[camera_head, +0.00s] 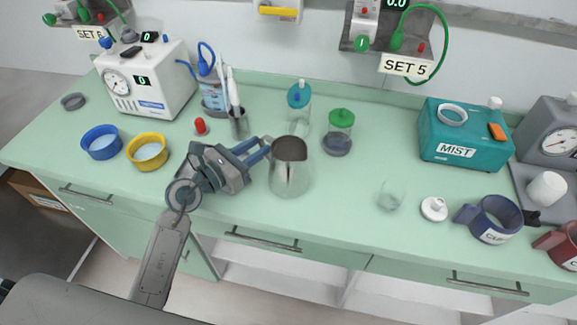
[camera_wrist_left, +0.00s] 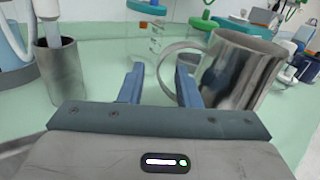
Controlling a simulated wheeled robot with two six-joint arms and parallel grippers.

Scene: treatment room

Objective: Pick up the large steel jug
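The large steel jug (camera_head: 289,172) stands upright on the green counter in the head view. In the left wrist view the jug (camera_wrist_left: 240,72) is at the right, with its looped handle towards my gripper. My left gripper (camera_head: 264,150) is just left of the jug. In the left wrist view its two fingers (camera_wrist_left: 160,85) are apart, with the handle's outer bar showing between them. The right finger overlaps the handle loop; I cannot tell whether it touches. My right gripper is not in view.
A small glass (camera_head: 390,196) is to the right. Yellow (camera_head: 148,151) and blue (camera_head: 101,142) bowls are left.

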